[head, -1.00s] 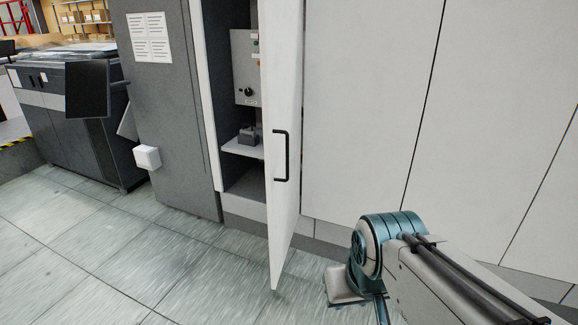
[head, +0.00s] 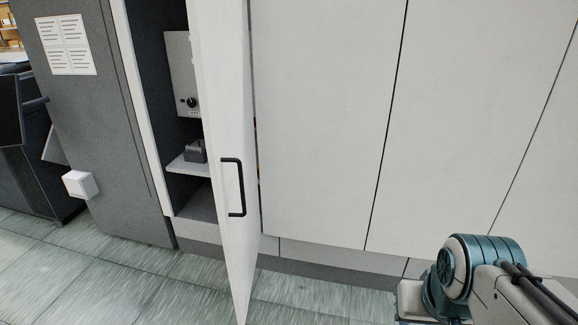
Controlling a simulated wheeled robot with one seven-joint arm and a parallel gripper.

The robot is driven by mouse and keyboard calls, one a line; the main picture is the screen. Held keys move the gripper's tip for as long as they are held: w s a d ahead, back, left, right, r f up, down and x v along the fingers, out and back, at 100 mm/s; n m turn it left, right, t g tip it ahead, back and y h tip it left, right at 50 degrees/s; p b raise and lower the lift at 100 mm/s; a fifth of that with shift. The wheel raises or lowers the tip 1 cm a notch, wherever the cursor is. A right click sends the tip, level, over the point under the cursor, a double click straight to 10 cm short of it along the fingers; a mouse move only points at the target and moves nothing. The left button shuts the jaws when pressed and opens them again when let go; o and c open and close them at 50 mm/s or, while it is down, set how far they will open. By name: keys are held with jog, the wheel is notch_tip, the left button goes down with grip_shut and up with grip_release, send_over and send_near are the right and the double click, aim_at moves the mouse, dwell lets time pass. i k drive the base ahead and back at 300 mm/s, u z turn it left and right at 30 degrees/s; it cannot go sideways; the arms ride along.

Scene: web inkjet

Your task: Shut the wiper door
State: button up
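The wiper door (head: 225,90) is a tall white panel with a black bar handle (head: 233,187). It stands swung open, edge toward me, left of the picture's middle. Behind it the cabinet opening (head: 150,60) shows a dark inside with a grey control box (head: 183,75) and a small dark block (head: 195,150) on a white shelf. My arm comes in at the lower right, apart from the door. My gripper is not visible; only the teal and white wrist joint and arm links show.
A dark grey cabinet with a paper notice (head: 68,45) and a white box (head: 80,184) stands to the left. Closed white panels (head: 330,120) fill the wall to the right. The tiled floor (head: 110,280) in front is clear.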

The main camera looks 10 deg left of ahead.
aim_at(219, 31)
jog(key=z, duration=0.15)
jog(key=i, duration=0.55)
jog(key=u, duration=0.6)
jog(key=i, duration=0.65)
jog(key=u, duration=0.7)
